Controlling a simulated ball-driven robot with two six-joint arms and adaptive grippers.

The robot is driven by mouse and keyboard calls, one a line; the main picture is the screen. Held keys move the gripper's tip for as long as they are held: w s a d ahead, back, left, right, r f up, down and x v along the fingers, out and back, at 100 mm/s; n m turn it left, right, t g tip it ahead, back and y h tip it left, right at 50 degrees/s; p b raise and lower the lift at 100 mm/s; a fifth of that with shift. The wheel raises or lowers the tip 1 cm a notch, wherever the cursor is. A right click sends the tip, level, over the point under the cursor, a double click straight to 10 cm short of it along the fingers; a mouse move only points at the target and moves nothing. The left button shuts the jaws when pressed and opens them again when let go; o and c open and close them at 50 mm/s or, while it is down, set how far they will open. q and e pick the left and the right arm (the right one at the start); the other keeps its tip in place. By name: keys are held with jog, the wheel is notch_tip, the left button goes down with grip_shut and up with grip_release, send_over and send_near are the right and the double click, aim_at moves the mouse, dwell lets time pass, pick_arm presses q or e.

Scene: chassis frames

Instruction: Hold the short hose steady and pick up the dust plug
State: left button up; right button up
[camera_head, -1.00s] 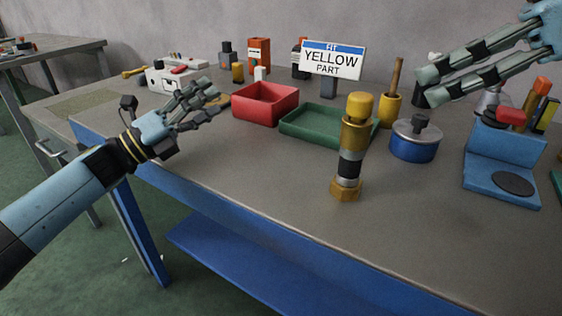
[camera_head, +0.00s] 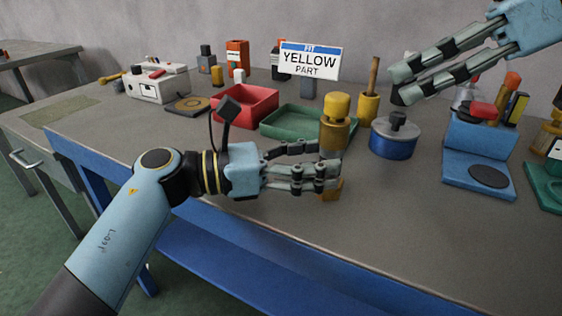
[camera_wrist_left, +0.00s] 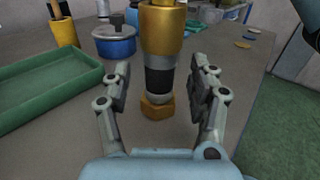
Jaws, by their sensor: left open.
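The short hose (camera_head: 333,134) stands upright on the table, with brass fittings at its ends and a black middle. A yellow cap, seemingly the dust plug (camera_head: 337,105), sits on its top. My left gripper (camera_head: 333,168) is open at the hose's middle and hides part of it. In the left wrist view the hose (camera_wrist_left: 159,62) stands between the two spread fingers, with gaps visible on both sides; the cap is out of that picture. My right gripper (camera_head: 396,86) is open and empty, raised at the upper right, away from the hose.
A green tray (camera_head: 285,132) and a red bin (camera_head: 262,104) are behind the hose. A blue pot (camera_head: 392,149) and a blue stand (camera_head: 474,182) are to the right. A "YELLOW PART" sign (camera_head: 310,62) stands behind. The table's front edge is near my left arm.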

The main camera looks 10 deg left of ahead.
pick_arm(q)
jog(key=shift+x, duration=1.6)
grip_shut()
